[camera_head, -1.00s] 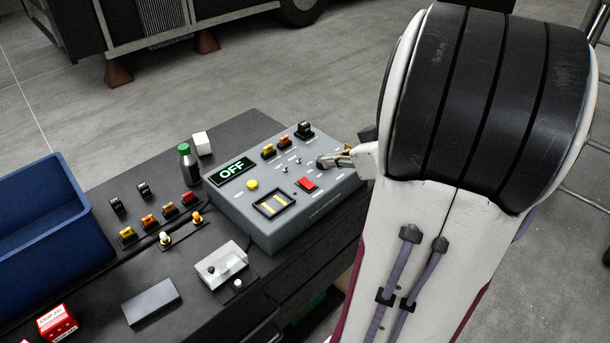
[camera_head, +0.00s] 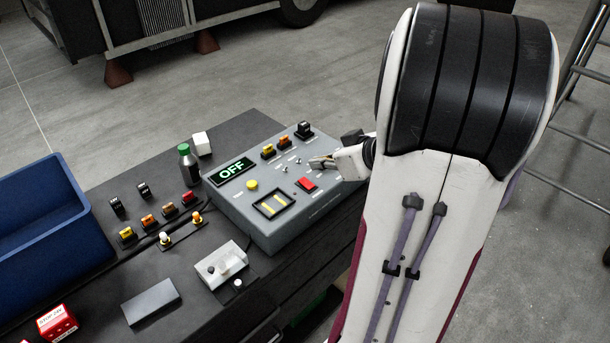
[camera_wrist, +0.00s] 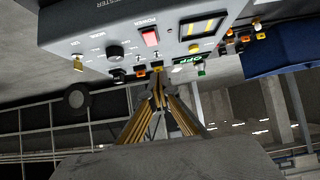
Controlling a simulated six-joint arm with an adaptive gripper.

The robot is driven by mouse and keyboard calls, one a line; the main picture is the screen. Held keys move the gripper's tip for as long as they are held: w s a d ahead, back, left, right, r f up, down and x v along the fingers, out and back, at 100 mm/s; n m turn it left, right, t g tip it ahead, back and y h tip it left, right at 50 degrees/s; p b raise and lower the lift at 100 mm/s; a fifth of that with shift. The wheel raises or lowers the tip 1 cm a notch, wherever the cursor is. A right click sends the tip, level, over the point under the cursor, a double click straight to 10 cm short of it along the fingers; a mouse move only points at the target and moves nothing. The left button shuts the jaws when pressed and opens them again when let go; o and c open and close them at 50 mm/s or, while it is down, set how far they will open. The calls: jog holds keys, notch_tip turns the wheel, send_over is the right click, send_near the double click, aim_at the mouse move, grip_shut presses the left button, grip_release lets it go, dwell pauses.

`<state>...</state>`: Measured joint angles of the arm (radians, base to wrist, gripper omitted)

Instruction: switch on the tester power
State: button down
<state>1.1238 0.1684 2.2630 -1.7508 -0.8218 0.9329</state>
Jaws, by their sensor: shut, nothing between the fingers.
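The grey tester box (camera_head: 300,224) sits on the dark bench, and its screen (camera_head: 232,171) reads OFF. A red rocker switch (camera_head: 306,184) is on the tester's top panel; the wrist view shows this red switch (camera_wrist: 150,37) under the label POWER, with the panel upside down. My gripper (camera_head: 314,162) is shut and empty, over the right part of the panel, a little behind the red switch. In the wrist view my gripper's fingertips (camera_wrist: 158,82) lie below the red switch in the picture. I cannot tell whether they touch the panel.
Small toggles and yellow, orange and black connectors stand on the panel around my gripper. A yellow button (camera_head: 252,184) and a meter (camera_head: 273,203) are left of the switch. A green-capped bottle (camera_head: 189,166), blue bin (camera_head: 40,235) and grey block (camera_head: 152,302) are on the bench.

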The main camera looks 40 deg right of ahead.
send_over(303, 185)
jog(key=f, duration=0.3)
jog(key=shift+s+d+f, duration=0.1)
jog(key=shift+s+d, duration=0.05)
jog(key=shift+s, duration=0.25)
jog(key=shift+w+f, duration=0.1)
jog(key=shift+f, duration=0.8)
jog(key=shift+w+d+f, duration=0.1)
jog(key=shift+w+f, duration=0.05)
jog(key=shift+f, duration=0.85)
jog(key=shift+w+a+f+g, duration=0.1)
jog(key=shift+a+f+g, duration=0.1)
jog(key=shift+g, duration=0.1)
jog(key=shift+f, duration=0.1)
jog(key=shift+s, duration=0.2)
